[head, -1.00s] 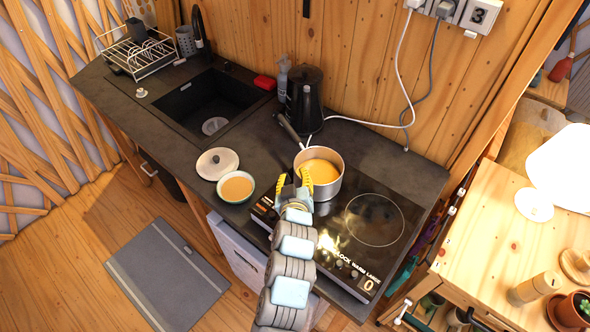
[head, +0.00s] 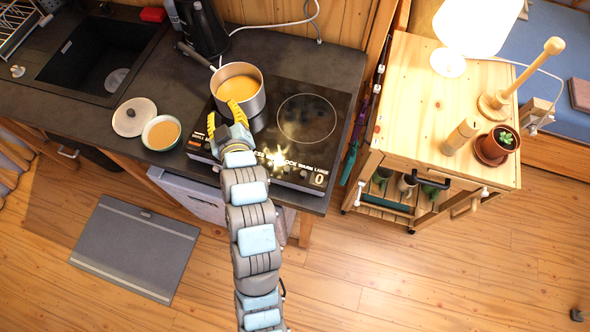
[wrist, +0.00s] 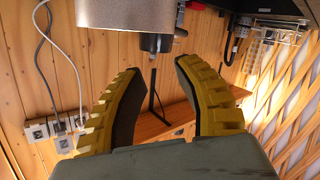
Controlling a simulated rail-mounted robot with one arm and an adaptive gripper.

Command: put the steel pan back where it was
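The steel pan (head: 252,104) stands at the left side of the black hob (head: 337,107), upright, with orange soup (head: 239,88) in it. Its dark handle (head: 196,55) points to the back left. My gripper (head: 226,117) is at the near side of the pan, its yellow fingers apart. In the wrist view, which looks upside down, my gripper (wrist: 158,72) is open with nothing between the fingers. The pan's wall (wrist: 122,14) is at the top of that view, and part of its handle (wrist: 160,42) shows just past the fingers. Whether a finger touches the pan is unclear.
A bowl of orange soup (head: 161,133) and a pale round lid (head: 133,117) are left of the hob. A black kettle (head: 203,27) stands behind the pan. The sink (head: 95,60) is at the left. A wooden cart (head: 400,110) with a lamp stands at right.

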